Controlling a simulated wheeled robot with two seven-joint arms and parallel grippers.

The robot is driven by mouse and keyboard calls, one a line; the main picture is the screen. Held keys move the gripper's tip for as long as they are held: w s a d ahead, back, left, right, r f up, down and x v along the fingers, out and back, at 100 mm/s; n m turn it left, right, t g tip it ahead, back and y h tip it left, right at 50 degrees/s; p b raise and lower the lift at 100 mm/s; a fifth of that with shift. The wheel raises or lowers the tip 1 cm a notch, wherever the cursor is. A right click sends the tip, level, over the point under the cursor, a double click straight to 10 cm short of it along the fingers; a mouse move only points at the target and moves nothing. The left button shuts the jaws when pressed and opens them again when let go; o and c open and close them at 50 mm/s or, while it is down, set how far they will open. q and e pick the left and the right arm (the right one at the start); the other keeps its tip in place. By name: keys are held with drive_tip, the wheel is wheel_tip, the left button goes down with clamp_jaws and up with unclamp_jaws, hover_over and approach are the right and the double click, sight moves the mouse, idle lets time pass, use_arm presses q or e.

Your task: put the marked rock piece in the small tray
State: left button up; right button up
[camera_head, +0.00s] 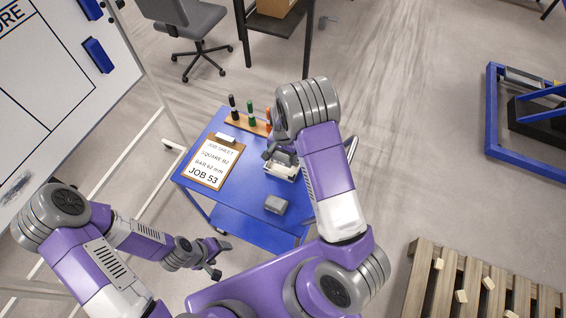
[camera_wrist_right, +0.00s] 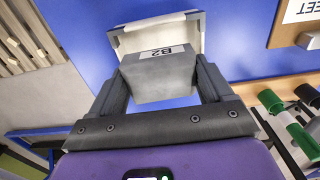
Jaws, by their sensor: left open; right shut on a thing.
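My right gripper (camera_wrist_right: 163,72) is shut on a grey block (camera_wrist_right: 160,86) with a "B2" label on one face. A small white tray (camera_wrist_right: 197,38) is just beyond the block in the right wrist view, and the block overlaps it. Whether the block touches the tray cannot be told. In the head view the tray (camera_head: 284,177) stands on the blue cart, partly hidden by my right arm and gripper (camera_head: 280,157). My left gripper (camera_head: 215,260) is open and empty, left of the cart's near edge.
Another grey block (camera_head: 276,204) lies on the blue cart top (camera_head: 240,212), nearer than the tray. A clipboard (camera_head: 212,164) with a job sheet reading "SQUARE B2" lies at left. A wooden rack of markers (camera_head: 247,124) stands at the back. A pallet (camera_head: 478,285) is at lower right.

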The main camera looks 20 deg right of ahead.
sight(283, 168)
drive_tip(key=shift+w+f, duration=0.1)
drive_tip(key=shift+f, duration=2.8)
drive_tip(key=shift+f, duration=0.1)
drive_tip(key=o, duration=1.2)
wheel_tip(283, 168, up, 12)
drive_tip(key=shift+r, duration=0.15)
drive_tip(key=shift+r, duration=0.1)
